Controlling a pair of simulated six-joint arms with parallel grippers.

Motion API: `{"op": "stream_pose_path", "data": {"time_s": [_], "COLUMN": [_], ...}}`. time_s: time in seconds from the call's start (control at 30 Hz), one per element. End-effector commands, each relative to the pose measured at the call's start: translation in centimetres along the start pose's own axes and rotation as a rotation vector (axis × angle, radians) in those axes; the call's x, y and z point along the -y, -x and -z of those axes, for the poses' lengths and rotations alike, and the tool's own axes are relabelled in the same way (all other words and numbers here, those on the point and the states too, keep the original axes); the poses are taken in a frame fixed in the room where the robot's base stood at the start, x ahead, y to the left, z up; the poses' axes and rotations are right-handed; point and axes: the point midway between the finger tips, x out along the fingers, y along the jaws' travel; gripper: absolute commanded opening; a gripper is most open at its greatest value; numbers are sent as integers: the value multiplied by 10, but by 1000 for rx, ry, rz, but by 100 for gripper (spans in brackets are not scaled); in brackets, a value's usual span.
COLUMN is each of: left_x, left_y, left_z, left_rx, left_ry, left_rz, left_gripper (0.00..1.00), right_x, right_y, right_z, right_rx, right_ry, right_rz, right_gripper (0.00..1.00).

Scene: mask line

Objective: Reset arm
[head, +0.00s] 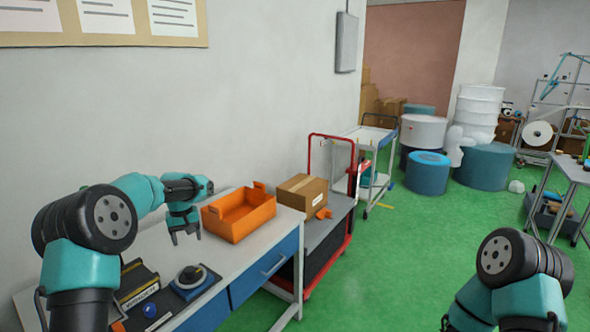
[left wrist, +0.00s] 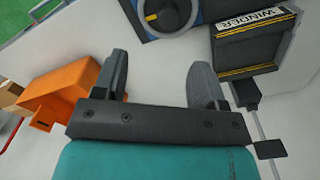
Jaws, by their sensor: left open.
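My left gripper (head: 186,236) hangs over the white workbench, beside the left end of an orange bin (head: 240,222), and apart from it. In the left wrist view its two fingers (left wrist: 160,85) are spread with nothing between them. The orange bin (left wrist: 65,90) shows at the left there. My right arm comes in at the lower right of the head view, but its gripper is out of the picture.
On the bench (head: 213,254) stand a blue device with a dark knob (head: 191,276) and a black box labelled WINDER (head: 138,286). A cart (head: 330,236) with a cardboard box (head: 302,193) stands behind.

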Motion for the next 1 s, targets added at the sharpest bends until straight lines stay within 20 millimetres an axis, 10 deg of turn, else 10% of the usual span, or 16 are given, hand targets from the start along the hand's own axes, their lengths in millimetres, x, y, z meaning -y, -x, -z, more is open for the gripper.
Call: {"op": "stream_pose_path", "data": {"time_s": [0.37, 0.6, 1.0], "left_x": [-45, -50, -8], "left_y": [-172, -264, -333], "left_z": [-89, -187, -364], "left_rx": [57, 73, 52], "left_ry": [-203, -283, -340], "left_rz": [-167, -273, -346], "left_gripper": [65, 65, 65], "right_x": [0, 0, 0], "right_y": [0, 0, 0], "right_z": [0, 0, 0], "right_rx": [0, 0, 0], "right_ry": [0, 0, 0], "right_rz": [0, 0, 0], "right_gripper": [55, 55, 55]}}
